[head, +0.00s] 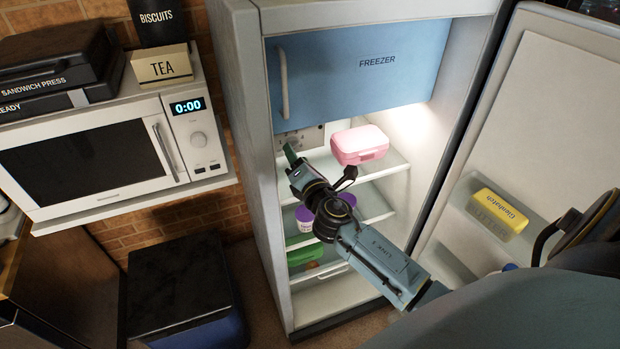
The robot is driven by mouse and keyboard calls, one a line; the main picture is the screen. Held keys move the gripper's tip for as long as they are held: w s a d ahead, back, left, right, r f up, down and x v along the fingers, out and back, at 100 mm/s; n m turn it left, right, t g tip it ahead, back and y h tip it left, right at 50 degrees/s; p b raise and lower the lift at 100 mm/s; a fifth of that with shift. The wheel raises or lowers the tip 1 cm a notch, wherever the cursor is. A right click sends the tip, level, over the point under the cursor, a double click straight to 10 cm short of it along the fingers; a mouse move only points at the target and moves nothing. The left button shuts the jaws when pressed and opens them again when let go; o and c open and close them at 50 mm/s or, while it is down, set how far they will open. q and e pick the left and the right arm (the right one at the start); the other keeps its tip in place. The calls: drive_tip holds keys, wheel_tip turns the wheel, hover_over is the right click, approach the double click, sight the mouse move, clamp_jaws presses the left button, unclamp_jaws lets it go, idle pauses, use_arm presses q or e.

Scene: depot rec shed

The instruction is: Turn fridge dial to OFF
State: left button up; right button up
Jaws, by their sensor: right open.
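The fridge (243,150) stands open, with its blue freezer door (350,75) shut at the top. A pale panel (308,136) with small dark marks sits just below the freezer, at the back left of the fridge's inside. I cannot make out the dial or its setting; my gripper may hide part of that area. My right gripper (292,160) is inside the fridge opening, open and empty, just below and in front of the panel in the picture. I cannot tell whether it touches anything. My left gripper is not in view.
A pink lunch box (360,144) sits on the top shelf, just right of my gripper. Purple-lidded tubs (304,215) and a green item (305,255) are lower. The open fridge door (560,110) holds a yellow box (498,212). A microwave (100,150) stands left.

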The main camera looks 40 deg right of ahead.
drive_tip(key=b+v, duration=0.1)
drive_tip(key=v, duration=0.9)
drive_tip(key=shift+s, duration=0.25)
